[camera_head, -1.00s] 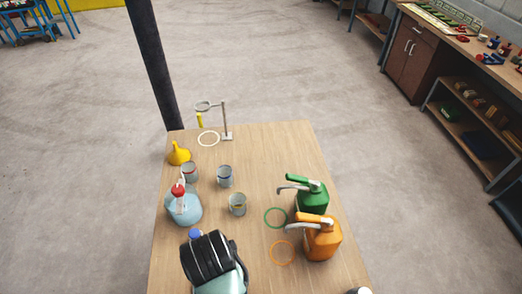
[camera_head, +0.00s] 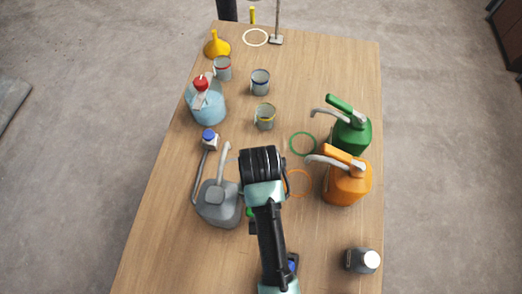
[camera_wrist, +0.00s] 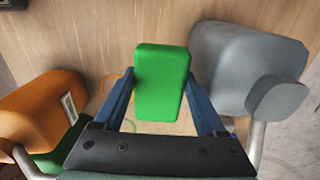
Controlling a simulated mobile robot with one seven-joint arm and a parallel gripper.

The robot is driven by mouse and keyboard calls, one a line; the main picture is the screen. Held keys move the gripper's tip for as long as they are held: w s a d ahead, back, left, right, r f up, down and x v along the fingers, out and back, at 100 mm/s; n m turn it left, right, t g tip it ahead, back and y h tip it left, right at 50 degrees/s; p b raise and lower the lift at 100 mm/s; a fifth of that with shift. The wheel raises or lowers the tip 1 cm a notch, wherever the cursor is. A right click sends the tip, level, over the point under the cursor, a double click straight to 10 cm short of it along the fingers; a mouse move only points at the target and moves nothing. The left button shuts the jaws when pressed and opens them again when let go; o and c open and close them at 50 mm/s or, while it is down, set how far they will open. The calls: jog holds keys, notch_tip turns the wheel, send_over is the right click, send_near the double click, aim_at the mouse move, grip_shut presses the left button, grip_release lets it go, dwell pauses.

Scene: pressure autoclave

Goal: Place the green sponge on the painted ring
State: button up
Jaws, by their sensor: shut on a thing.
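The green sponge (camera_wrist: 162,82) is a rounded block between the two blue fingers of my gripper (camera_wrist: 161,88) in the wrist view. My gripper is shut on it. In the head view only a sliver of green (camera_head: 250,213) shows beside my dark wrist, and the fingers are hidden. Three painted rings lie on the wooden table: a pale one (camera_head: 255,37) at the far end, a green one (camera_head: 303,144) at centre right, and an orange one (camera_head: 299,184) just right of my arm, partly covered. The sponge's height above the table cannot be told.
A grey jug (camera_head: 217,204) stands close left of my arm. An orange jug (camera_head: 346,184) and green jug (camera_head: 352,135) stand right. A blue bottle (camera_head: 208,108), yellow funnel (camera_head: 217,45) and three cans stand further back.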

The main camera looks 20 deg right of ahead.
notch_tip(320, 180, down, 5)
jog(key=shift+d+f, duration=0.15)
jog(key=shift+f, duration=2)
jog(key=shift+f, duration=0.1)
jog(key=o, duration=1.2)
